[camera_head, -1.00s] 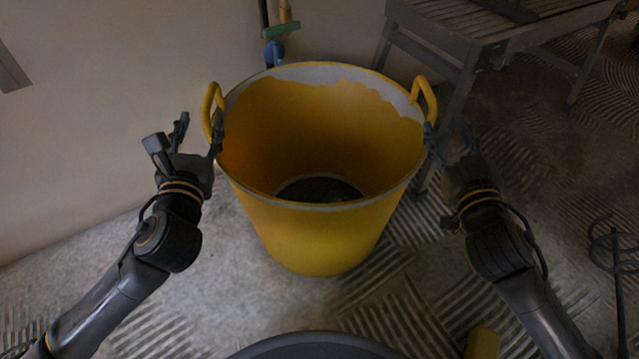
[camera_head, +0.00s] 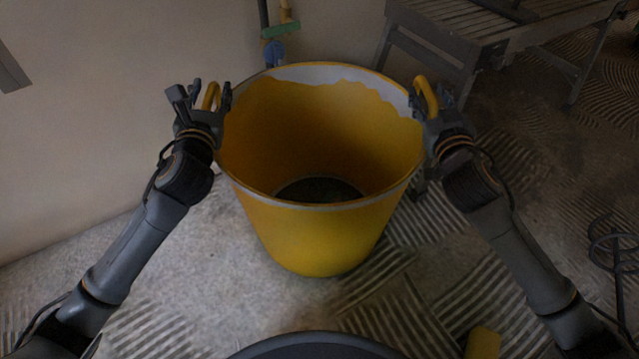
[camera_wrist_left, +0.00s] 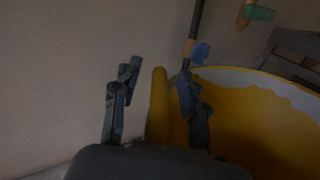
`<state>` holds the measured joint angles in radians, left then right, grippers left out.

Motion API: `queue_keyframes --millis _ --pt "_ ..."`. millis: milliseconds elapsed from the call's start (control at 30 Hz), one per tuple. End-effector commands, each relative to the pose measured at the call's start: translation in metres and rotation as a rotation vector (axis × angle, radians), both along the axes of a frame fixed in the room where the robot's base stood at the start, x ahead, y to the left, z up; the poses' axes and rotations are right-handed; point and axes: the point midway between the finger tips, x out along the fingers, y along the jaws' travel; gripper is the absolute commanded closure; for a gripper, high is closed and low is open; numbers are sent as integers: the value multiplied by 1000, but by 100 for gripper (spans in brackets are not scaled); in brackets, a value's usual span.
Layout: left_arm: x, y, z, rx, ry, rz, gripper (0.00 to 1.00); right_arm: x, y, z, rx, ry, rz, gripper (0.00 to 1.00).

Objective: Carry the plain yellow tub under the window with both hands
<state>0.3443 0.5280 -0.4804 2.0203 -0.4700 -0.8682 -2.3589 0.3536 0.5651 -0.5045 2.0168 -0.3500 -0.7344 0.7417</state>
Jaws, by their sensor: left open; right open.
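The yellow tub (camera_head: 312,235) stands upright on the floor in the middle of the head view, with a pale band smeared inside its far rim. Its left handle (camera_head: 211,95) stands between the open fingers of my left gripper (camera_head: 207,97). In the left wrist view that handle (camera_wrist_left: 159,105) rises between the two fingers (camera_wrist_left: 155,95), with the tub's inside (camera_wrist_left: 250,125) to the right. The tub's right handle (camera_head: 427,95) stands between the open fingers of my right gripper (camera_head: 431,98), partly hidden by them. No window shows.
A grey wooden bench (camera_head: 470,40) stands behind the tub at the right. A pale wall (camera_head: 100,110) is at the left and back. Tools with a green and blue part (camera_head: 280,30) lean behind the tub. A wire mixer (camera_head: 612,250) is at the right edge, a yellow block (camera_head: 483,343) below.

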Motion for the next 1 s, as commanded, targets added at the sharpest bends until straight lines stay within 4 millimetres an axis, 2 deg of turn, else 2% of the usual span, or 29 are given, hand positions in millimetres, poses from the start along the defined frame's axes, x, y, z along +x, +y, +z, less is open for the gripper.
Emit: queue_keyframes --millis 33,200,267,600,633,1000 --pt "0 0 0 0 0 0 57 0 0 0 0 0 0 57" --pt "0 0 0 0 0 0 92 0 0 0 0 0 0 92" --pt "0 0 0 0 0 0 100 0 0 0 0 0 0 100" --pt "0 0 0 0 1 0 100 0 0 0 0 0 0 100" --pt "0 0 5 1 -10 0 100 0 0 6 0 -11 1 100" --pt "0 1 13 1 -9 1 100 -1 0 14 -1 -11 3 100"
